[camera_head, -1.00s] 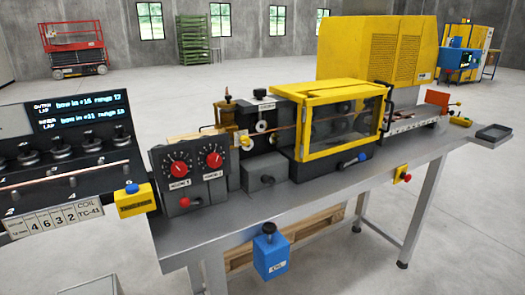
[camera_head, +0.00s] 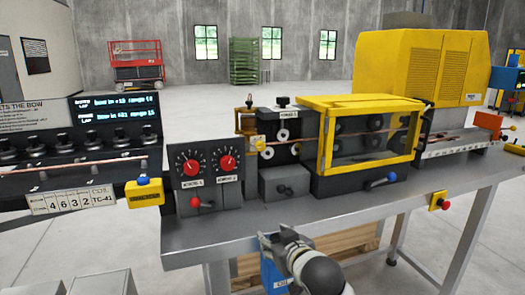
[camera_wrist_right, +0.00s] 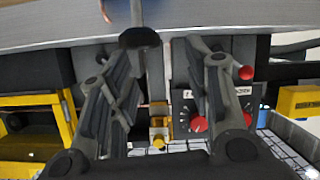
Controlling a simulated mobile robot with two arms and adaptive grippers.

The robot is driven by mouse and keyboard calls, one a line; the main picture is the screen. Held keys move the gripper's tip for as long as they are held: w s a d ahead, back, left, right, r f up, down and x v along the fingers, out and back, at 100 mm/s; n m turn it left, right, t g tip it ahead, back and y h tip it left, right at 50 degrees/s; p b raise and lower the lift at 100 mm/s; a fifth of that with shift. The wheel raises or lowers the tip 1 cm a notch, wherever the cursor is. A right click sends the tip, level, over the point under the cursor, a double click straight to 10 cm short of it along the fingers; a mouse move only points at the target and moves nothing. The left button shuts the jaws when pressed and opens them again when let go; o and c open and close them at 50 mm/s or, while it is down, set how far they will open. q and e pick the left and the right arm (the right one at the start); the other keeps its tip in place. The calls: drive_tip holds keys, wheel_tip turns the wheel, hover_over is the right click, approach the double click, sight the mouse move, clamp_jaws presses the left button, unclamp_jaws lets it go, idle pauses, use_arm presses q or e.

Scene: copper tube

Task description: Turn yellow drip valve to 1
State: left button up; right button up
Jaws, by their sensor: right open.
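The yellow drip valve seems to be the small yellow piece (camera_head: 260,143) on the brass drip unit (camera_head: 249,118), behind and right of the two-dial box. In the right wrist view a small yellow part (camera_wrist_right: 157,137) shows low between the fingers, probably the same unit. Its setting marks are too small to read. My right gripper (camera_head: 279,237) is open and empty at the table's front edge, well below and in front of the valve. In the right wrist view its fingers (camera_wrist_right: 152,75) are spread wide. My left gripper is out of sight.
The box with two red dials (camera_head: 208,165) and the yellow-framed guard (camera_head: 325,140) flank the drip unit. A grey block (camera_head: 285,184) stands before it. A blue box (camera_head: 271,276) hangs at the table front, partly behind my gripper. The front strip of the table (camera_head: 235,222) is clear.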

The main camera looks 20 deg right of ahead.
sight(262, 148)
drive_tip(key=w+d+r+t, duration=0.1)
drive_tip(key=w+r+t, duration=0.15)
drive_tip(key=r, duration=0.65)
drive_tip(key=w+d+r+t, duration=0.15)
drive_tip(key=w+r, duration=0.25)
drive_tip(key=r, duration=0.5)
drive_tip(key=w, duration=0.3)
drive_tip(key=w+p, duration=0.1)
drive_tip(key=w, duration=0.2)
drive_tip(key=w+a+p, duration=0.1)
drive_tip(key=w, duration=0.2)
drive_tip(key=shift+r, duration=0.25)
drive_tip(key=shift+w, duration=0.7)
drive_tip(key=shift+c, duration=0.5)
drive_tip(key=shift+f, duration=0.1)
clamp_jaws()
